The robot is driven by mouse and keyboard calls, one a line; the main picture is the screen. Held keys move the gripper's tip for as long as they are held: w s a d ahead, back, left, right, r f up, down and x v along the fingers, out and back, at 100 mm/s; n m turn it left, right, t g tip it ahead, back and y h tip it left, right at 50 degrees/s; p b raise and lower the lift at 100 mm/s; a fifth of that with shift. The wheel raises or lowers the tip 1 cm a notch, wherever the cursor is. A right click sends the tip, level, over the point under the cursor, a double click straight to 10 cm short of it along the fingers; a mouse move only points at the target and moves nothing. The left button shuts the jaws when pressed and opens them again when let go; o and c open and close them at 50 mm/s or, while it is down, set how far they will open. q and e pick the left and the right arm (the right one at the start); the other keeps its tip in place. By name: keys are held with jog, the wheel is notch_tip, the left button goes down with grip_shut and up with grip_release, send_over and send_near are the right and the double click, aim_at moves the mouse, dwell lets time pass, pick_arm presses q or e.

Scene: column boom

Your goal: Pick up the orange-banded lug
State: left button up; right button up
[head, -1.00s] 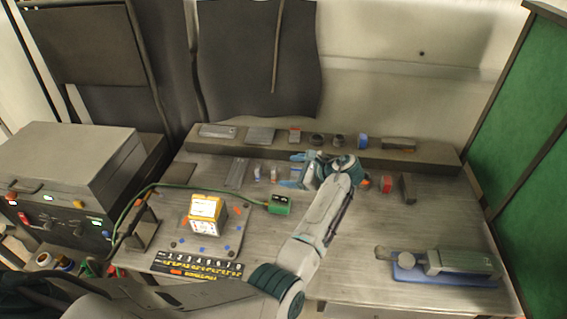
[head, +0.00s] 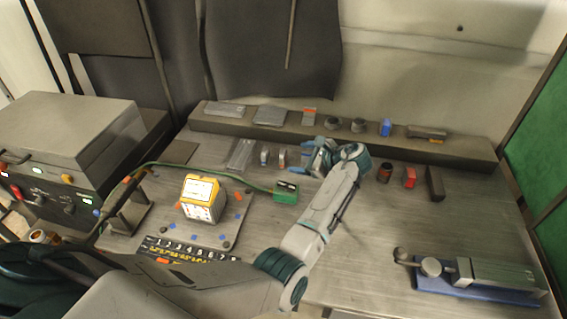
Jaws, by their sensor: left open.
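A small dark cylinder with an orange band (head: 385,173) stands on the bench just right of my left wrist; it looks like the orange-banded lug. Two small pale pieces with coloured bands, a left one (head: 264,156) and a right one (head: 281,158), stand left of my fingers; their band colours are too small to be sure of. My left gripper (head: 304,160) is open, its fingers pointing left, close to the right pale piece. I see nothing held between the fingers. My right gripper is not in view.
A red block (head: 409,178) and a dark block (head: 435,184) stand further right. A raised shelf (head: 465,150) with several parts runs behind. A green box (head: 286,192) with a cable and a yellow-white device (head: 201,198) are left. A blue-based vise (head: 480,290) sits front right.

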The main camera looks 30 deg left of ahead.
aim_at(285, 157)
pick_arm(q)
jog(key=shift+b+x, duration=0.3)
jog(key=shift+x, duration=0.65)
jog(key=b+x, duration=0.4)
jog(key=shift+a+f+b, duration=0.2)
jog(key=shift+f+b, duration=0.15)
jog(key=shift+b, duration=0.05)
jog(key=shift+a, duration=0.25)
jog(key=shift+r, duration=0.1)
jog(key=shift+c, duration=0.3)
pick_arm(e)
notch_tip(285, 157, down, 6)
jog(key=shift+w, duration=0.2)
pick_arm(q)
jog(key=c, duration=1.1)
jog(key=shift+c, duration=0.3)
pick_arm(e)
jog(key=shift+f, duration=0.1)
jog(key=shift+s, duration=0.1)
